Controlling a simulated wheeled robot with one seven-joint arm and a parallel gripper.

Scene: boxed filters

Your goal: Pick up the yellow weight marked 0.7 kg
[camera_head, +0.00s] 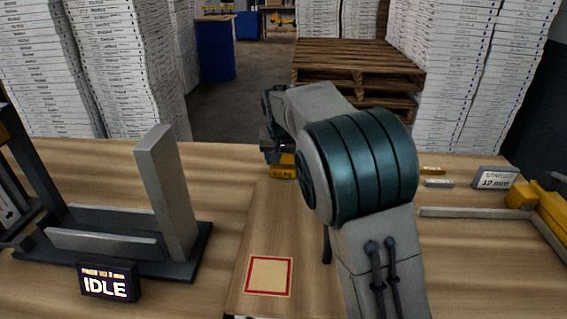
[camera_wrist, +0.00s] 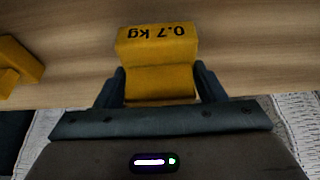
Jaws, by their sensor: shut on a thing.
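The yellow weight (camera_wrist: 158,45) shows in the wrist view with "0.7 kg" on its face, upside down in that picture. My gripper (camera_wrist: 160,88) is shut on it, with one dark finger on each side. In the head view the weight (camera_head: 282,172) is near the far edge of the table, partly hidden behind my gripper (camera_head: 279,150) and arm. I cannot tell whether it touches the table top.
Another yellow object (camera_wrist: 18,65) lies at the left in the wrist view. A grey fixture (camera_head: 166,195) and an "IDLE" display (camera_head: 107,283) stand at left. A red-outlined square (camera_head: 268,276) is bare. A "12 mm" sign (camera_head: 495,178) and yellow-ended frame (camera_head: 525,197) are at right.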

